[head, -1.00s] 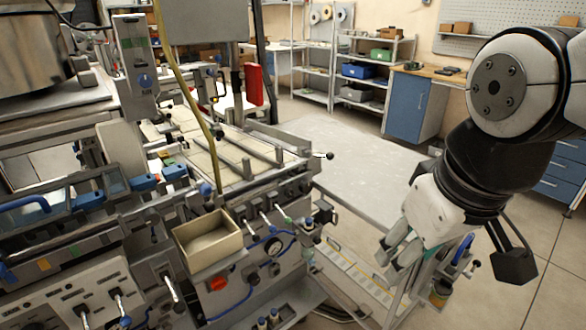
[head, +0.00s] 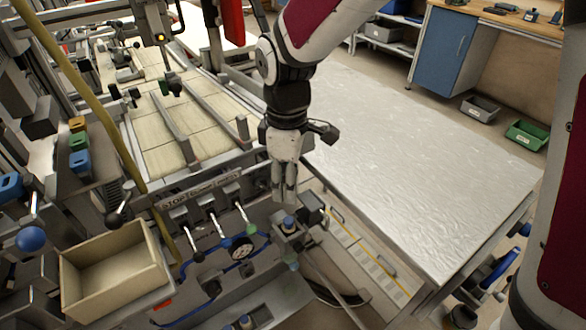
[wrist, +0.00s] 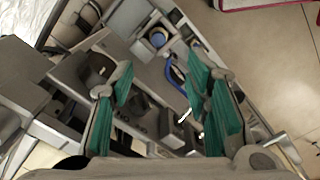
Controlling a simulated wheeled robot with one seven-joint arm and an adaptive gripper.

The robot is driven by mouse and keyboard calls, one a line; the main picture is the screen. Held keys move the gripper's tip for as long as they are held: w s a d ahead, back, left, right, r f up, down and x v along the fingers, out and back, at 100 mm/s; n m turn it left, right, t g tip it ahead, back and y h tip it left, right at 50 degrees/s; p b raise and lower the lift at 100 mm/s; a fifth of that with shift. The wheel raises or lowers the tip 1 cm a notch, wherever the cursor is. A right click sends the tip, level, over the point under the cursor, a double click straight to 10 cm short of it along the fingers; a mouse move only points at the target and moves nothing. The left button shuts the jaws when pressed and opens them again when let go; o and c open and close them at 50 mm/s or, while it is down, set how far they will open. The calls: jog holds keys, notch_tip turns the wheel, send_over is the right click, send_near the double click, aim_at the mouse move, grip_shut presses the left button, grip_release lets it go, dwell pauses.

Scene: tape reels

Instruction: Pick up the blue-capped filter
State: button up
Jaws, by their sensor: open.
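A blue-capped filter (head: 289,224) stands on a bracket at the machine's front right side. In the wrist view, a round blue cap (wrist: 158,39) shows at the upper middle, beyond the fingers; I take it for the same filter. My gripper (head: 284,198) points down just above the filter in the head view, apparently apart from it. In the wrist view my gripper (wrist: 160,88) is open, with green-padded fingers spread and nothing between them. The filter's lower part is hard to make out.
An open beige box (head: 110,262) hangs at the machine's front left. Levers (head: 248,228) and a gauge (head: 242,249) sit left of the filter. A small blue-capped item (head: 245,321) stands lower down. A silver table (head: 420,150) with a clear top lies to the right.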

jog(key=b, duration=0.1)
send_over(288, 220)
notch_tip(288, 220, down, 8)
jog(key=shift+s+d+f, duration=0.1)
jog(key=shift+d, duration=0.05)
notch_tip(288, 220, down, 5)
jog(key=shift+b, duration=0.3)
grip_shut()
